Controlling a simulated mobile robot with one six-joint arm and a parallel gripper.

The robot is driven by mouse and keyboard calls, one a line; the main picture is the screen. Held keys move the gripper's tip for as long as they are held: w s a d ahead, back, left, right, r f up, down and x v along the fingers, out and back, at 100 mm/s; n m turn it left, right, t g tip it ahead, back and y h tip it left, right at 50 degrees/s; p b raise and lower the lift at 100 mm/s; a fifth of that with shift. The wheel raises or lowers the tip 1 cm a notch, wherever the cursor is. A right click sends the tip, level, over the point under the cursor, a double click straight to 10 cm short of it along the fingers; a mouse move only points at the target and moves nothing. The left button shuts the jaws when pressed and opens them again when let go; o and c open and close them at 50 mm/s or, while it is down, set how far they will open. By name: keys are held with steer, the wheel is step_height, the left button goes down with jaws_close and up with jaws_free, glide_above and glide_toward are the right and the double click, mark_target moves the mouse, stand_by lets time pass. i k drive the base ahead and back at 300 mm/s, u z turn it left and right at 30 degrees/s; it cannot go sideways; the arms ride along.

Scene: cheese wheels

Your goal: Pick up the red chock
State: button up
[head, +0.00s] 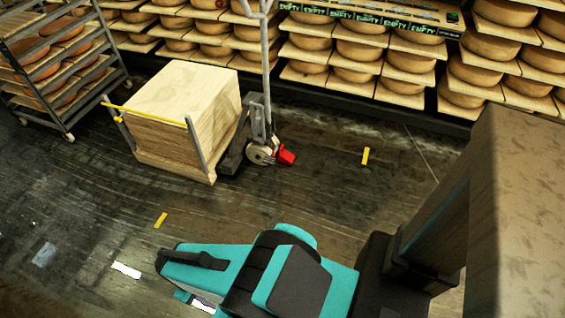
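The red chock (286,156) is a small bright red block on the dark floor. It lies against or right beside the small wheel of a pallet truck (255,140), on that wheel's right side. I cannot tell if the two touch. My teal and black arm fills the lower middle of the head view, nearer than the chock and well apart from it in the picture. No gripper fingers can be made out.
A big pale wooden block (185,100) with a yellow bar stands left of the pallet truck. A wheeled rack of cheese (55,75) is at the upper left. Shelves of cheese wheels (360,50) line the back. Floor in front of the chock is clear, with yellow marks (366,156).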

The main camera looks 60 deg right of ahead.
mark_target(284, 157)
steer(key=u, duration=0.25)
steer(key=k, duration=1.2)
steer(key=z, duration=1.25)
steer(key=i, duration=0.95)
steer(key=u, duration=0.2)
